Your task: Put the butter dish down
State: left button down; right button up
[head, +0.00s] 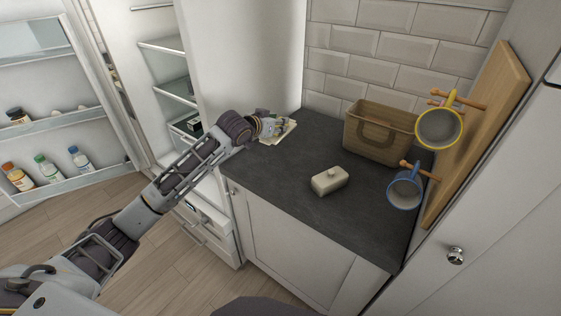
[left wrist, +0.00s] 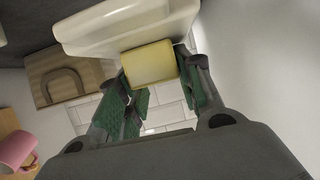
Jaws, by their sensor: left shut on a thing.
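The butter dish (head: 281,133) is a pale, shallow tray at the far left corner of the worktop. In the left wrist view the cream tray (left wrist: 125,25) fills the top, with a yellow block (left wrist: 150,63) against it. My left gripper (head: 268,126) is shut on the butter dish, its green-padded fingers (left wrist: 155,90) on either side of the yellow block. I cannot tell whether the tray touches the worktop. A cream lid-like piece with a small knob (head: 330,180) sits on the worktop, apart from the gripper. My right gripper is not in view.
The dark worktop (head: 300,160) is clear around the knobbed piece. A brown basket (head: 378,133) stands against the tiles. Blue (head: 404,190) and yellow-rimmed (head: 439,129) mugs hang on a wooden peg board (head: 482,125) at the right. A fridge stands open at the left.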

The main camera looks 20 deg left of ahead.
pick_arm(q)
jog(key=shift+d+f+m+h, duration=0.2)
jog(key=shift+f+m+h, duration=0.15)
jog(key=shift+f, duration=0.25)
jog(key=shift+d+f+h, duration=0.1)
jog(key=shift+f+h, duration=0.05)
jog(key=shift+h, duration=0.1)
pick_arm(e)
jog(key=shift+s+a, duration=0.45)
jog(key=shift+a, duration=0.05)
pick_arm(q)
jog(key=shift+f, duration=0.1)
notch_tip(320, 180, down, 5)
jog(key=shift+r, duration=0.1)
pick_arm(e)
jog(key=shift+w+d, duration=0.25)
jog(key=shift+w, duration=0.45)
